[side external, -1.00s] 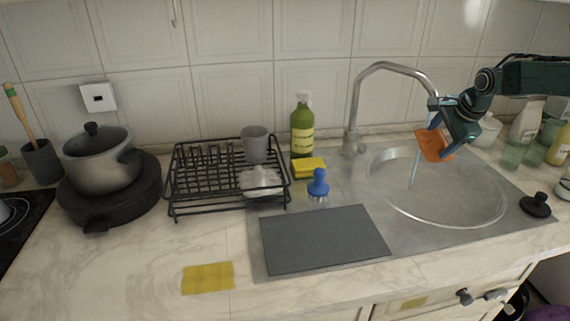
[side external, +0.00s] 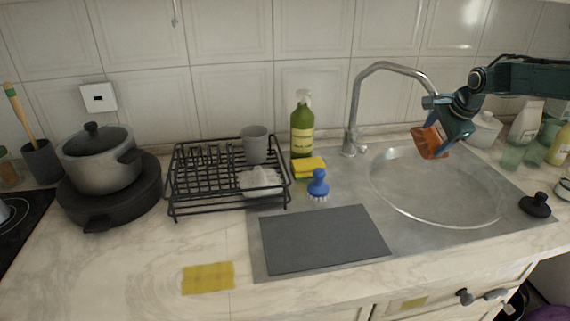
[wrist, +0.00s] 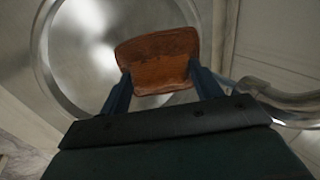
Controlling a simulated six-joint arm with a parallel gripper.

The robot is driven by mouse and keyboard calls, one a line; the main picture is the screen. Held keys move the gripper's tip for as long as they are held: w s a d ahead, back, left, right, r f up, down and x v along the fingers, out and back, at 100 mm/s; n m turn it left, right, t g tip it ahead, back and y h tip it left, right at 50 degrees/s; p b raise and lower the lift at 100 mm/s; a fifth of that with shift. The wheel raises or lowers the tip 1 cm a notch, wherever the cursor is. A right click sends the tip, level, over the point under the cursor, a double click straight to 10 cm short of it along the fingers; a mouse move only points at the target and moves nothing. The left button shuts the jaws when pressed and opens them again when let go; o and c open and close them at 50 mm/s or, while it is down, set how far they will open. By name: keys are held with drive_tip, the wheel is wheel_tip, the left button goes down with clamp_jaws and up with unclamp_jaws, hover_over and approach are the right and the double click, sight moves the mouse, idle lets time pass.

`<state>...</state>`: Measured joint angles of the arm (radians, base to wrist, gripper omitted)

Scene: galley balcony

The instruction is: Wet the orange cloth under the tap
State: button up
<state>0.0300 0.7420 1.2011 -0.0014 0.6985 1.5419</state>
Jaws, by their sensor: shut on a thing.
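The orange cloth (side external: 429,143) hangs in my gripper (side external: 447,138) above the round sink basin (side external: 410,205). The cloth looks darker, brownish orange, with a mottled surface in the wrist view (wrist: 158,60). There, the two fingers of my gripper (wrist: 162,88) are shut on it, one at each side. The curved metal tap (side external: 354,110) arches over the basin, with its spout end just above and beside the cloth. I see no water stream below the spout. The tap also shows at the right in the wrist view (wrist: 285,103).
A dark grey mat (side external: 322,240) lies left of the basin. Behind it are a blue brush (side external: 318,184), a yellow sponge (side external: 309,167) and a green bottle (side external: 302,128). A dish rack (side external: 190,187) stands further left. Bottles and glasses (side external: 525,135) stand at the right.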

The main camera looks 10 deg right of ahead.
drive_tip(key=shift+s, duration=0.1)
drive_tip(key=s, duration=0.8)
idle(0.8)
drive_tip(key=shift+a+r, duration=0.1)
idle(1.3)
drive_tip(key=s+r, duration=0.3)
drive_tip(key=s, duration=0.1)
drive_tip(key=shift+s+r, duration=0.4)
drive_tip(key=shift+a+f, duration=0.1)
idle(0.8)
drive_tip(key=s+a+f+n+g+y, duration=0.1)
drive_tip(key=s+f+n+g+y, duration=0.3)
drive_tip(key=n, duration=1)
drive_tip(key=s+y, duration=0.1)
drive_tip(key=s, duration=0.2)
drive_tip(key=shift+a+f+n+y, duration=0.3)
drive_tip(key=shift+f+y, duration=0.05)
drive_tip(key=shift+y, duration=0.05)
